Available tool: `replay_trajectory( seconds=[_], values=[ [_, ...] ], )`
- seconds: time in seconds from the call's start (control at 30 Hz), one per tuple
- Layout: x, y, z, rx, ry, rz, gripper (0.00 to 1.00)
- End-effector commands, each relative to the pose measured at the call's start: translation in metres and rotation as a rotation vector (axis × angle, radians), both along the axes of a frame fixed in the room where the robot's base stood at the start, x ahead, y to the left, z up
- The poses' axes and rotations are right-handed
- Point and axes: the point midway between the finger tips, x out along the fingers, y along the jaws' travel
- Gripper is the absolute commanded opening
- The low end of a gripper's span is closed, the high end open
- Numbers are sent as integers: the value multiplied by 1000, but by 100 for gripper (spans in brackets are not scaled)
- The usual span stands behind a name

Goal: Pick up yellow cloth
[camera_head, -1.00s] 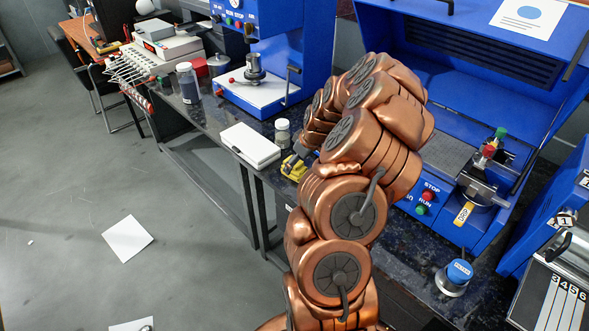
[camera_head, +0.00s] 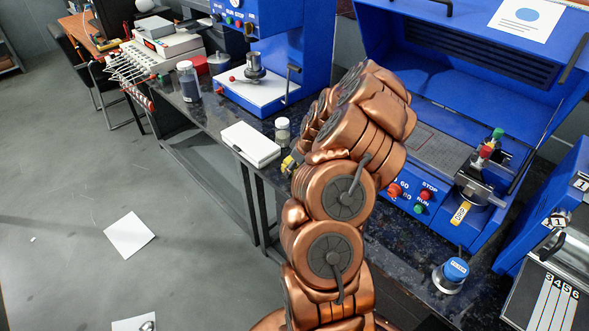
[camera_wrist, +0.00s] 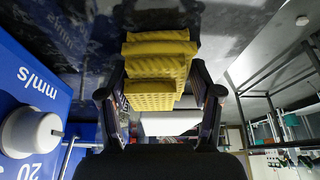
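The yellow cloth (camera_wrist: 158,62) is a folded, textured stack in the upper middle of the wrist view, on the dark speckled worktop. In the head view only a small yellow part (camera_head: 287,163) shows at the worktop's front edge, beside my arm. My gripper (camera_wrist: 158,75) has its two dark fingers wide apart, one on each side of the cloth. A narrow gap shows between the cloth's near part and the right finger. Whether the fingertips touch the cloth is hard to tell. In the head view my arm hides most of the gripper and cloth.
A white box (camera_head: 250,145) and a small lidded jar (camera_head: 282,130) stand close to the cloth. A blue machine (camera_head: 430,190) with knobs is to the right; its white dial (camera_wrist: 32,132) is near my gripper. A dark bottle (camera_head: 188,82) stands farther back. Open floor lies left.

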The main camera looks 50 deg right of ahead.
Motion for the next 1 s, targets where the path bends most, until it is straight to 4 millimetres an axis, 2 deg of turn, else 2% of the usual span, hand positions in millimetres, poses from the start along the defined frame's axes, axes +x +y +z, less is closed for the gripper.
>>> replay_trajectory(
  seconds=[0.1, 0.57, 1.0],
  values=[
    [0, 0, 0, 0, 0, 0, 50],
    [0, 0, 3, -1, -1, 0, 49],
    [0, 0, 36, -2, -3, -1, 49]
  ],
)
